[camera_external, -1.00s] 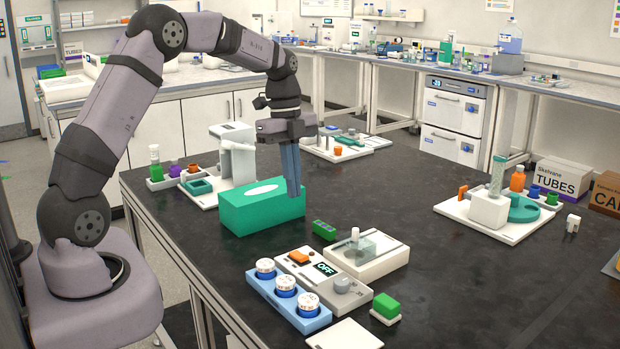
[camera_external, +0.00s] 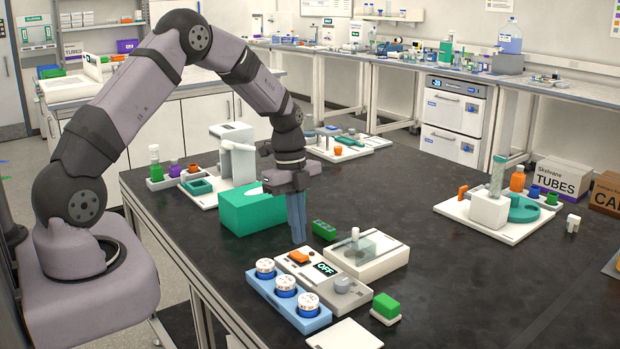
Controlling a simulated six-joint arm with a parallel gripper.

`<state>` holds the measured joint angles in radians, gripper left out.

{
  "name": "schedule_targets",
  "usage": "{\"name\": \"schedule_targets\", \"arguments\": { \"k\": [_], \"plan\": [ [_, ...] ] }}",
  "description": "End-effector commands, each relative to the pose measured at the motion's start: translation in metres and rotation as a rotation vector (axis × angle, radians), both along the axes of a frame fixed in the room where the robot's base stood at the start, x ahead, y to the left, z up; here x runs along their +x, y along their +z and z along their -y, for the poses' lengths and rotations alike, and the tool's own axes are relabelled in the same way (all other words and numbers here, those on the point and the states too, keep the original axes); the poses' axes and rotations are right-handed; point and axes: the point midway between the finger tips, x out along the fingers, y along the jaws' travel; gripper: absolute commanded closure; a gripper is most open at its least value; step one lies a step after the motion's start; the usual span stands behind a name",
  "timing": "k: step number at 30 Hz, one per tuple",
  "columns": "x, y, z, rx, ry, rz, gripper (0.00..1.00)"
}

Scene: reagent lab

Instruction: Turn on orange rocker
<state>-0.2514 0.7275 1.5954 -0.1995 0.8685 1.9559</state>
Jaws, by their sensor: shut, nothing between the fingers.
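The orange rocker (camera_external: 299,257) sits at the upper left of a grey-white control box (camera_external: 318,287) on the black bench.
A blue rack (camera_external: 272,292) with white-capped vials stands left of the box. A green tissue box (camera_external: 245,215) is just behind my gripper. A small green block (camera_external: 324,230) and a white tray (camera_external: 385,262) lie to the right. Open bench lies farther right.

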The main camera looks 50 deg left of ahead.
Motion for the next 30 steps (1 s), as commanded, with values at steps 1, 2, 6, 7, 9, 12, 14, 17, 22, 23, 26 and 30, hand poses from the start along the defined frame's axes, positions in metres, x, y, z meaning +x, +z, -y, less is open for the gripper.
{"name": "schedule_targets", "arguments": {
  "k": [1, 2, 6, 7, 9, 12, 14, 17, 22, 23, 26, 30],
  "plan": [
    [-0.001, -0.005, 0.002, -0.001, -0.001, -0.005, 1.00],
    [-0.001, -0.009, 0.002, -0.001, -0.001, -0.004, 1.00],
    [0.000, -0.022, 0.004, -0.001, 0.001, -0.002, 1.00],
    [0.000, -0.024, 0.004, -0.001, 0.001, -0.001, 1.00],
    [0.000, -0.028, 0.005, -0.001, 0.001, 0.000, 1.00],
    [0.000, -0.031, 0.005, 0.000, 0.001, 0.000, 1.00],
    [0.000, -0.031, 0.005, 0.000, 0.001, 0.000, 1.00],
    [0.000, -0.032, 0.005, 0.000, 0.000, 0.001, 1.00],
    [0.000, -0.032, 0.005, 0.000, 0.001, 0.001, 1.00],
    [0.000, -0.032, 0.005, 0.000, 0.000, 0.001, 1.00],
    [0.000, -0.035, 0.006, 0.000, 0.000, 0.001, 1.00],
    [0.000, -0.045, 0.010, 0.000, 0.000, 0.002, 1.00]
  ]
}}
